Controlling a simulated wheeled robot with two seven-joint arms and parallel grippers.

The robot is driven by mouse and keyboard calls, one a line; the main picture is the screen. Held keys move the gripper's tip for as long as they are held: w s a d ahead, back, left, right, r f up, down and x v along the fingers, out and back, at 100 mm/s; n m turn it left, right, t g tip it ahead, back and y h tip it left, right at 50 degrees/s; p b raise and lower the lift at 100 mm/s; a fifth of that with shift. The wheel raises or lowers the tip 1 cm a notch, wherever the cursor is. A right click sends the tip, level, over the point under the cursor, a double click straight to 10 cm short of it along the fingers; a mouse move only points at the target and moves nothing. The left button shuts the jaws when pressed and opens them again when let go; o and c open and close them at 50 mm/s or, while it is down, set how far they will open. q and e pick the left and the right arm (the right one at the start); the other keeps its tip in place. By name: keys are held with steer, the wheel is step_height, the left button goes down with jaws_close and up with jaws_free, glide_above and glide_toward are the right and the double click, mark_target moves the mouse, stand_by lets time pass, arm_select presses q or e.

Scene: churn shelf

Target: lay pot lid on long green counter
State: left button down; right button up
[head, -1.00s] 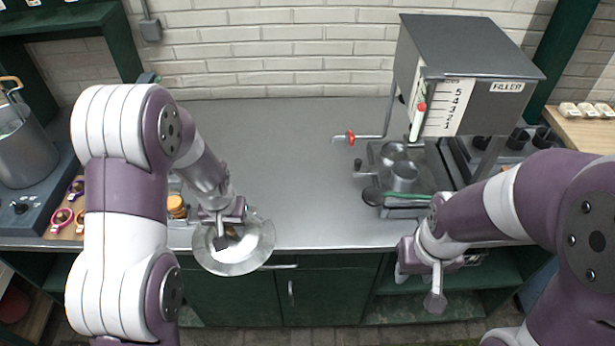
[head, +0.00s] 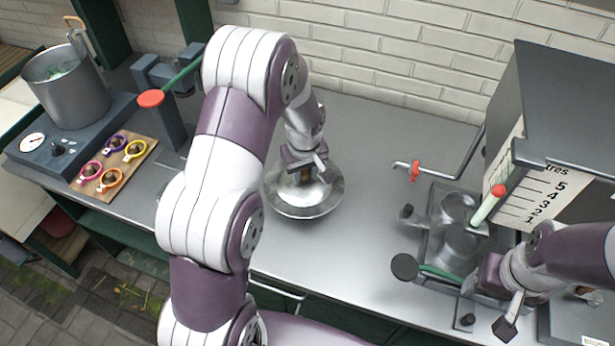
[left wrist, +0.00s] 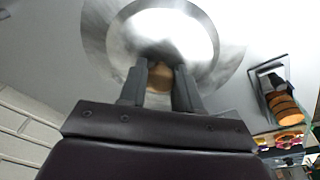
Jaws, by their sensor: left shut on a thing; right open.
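The pot lid (head: 303,203) is a round, shiny metal disc with a brown knob. My left gripper (head: 305,174) is shut on the knob, with the lid below it. The left wrist view shows the lid (left wrist: 100,38) in front of the fingers (left wrist: 160,82), with the brown knob between them. The long counter (head: 365,130) has a grey metal top and dark green fronts. The lid is over the middle of this top; whether it touches is unclear. My right gripper (head: 512,308) is open and empty near the filler, at the right.
The grey filler box (head: 570,100), with its scale and red-tipped tap, stands at the right. A steel pot (head: 68,90) stands on a cooker at the left. A wooden board (head: 112,168) holds several coloured rings. Grey top around the lid is clear.

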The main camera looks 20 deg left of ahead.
mark_target(306, 180)
arm_select(q)
steer(key=shift+w+a+f, duration=0.15)
steer(key=shift+w+f, duration=0.15)
steer(key=shift+w, duration=0.2)
steer(key=shift+w+a+f, duration=0.15)
steer(key=shift+w+f, duration=0.15)
steer(key=shift+w, duration=0.2)
step_height(306, 180, down, 4)
steer(key=shift+w+d+r+p, duration=0.1)
steer(key=shift+w+p, duration=0.05)
steer(key=shift+p, duration=0.6)
steer(key=shift+f, duration=0.25)
arm_select(e)
steer(key=shift+s+a+r, duration=0.1)
steer(key=shift+s+r, duration=0.1)
steer(key=shift+r, duration=0.75)
arm_select(q)
steer(key=shift+f+b, duration=0.15)
steer(key=shift+b, duration=0.15)
steer(key=c, duration=0.8)
jaws_free()
arm_select(e)
steer(key=shift+f, duration=0.15)
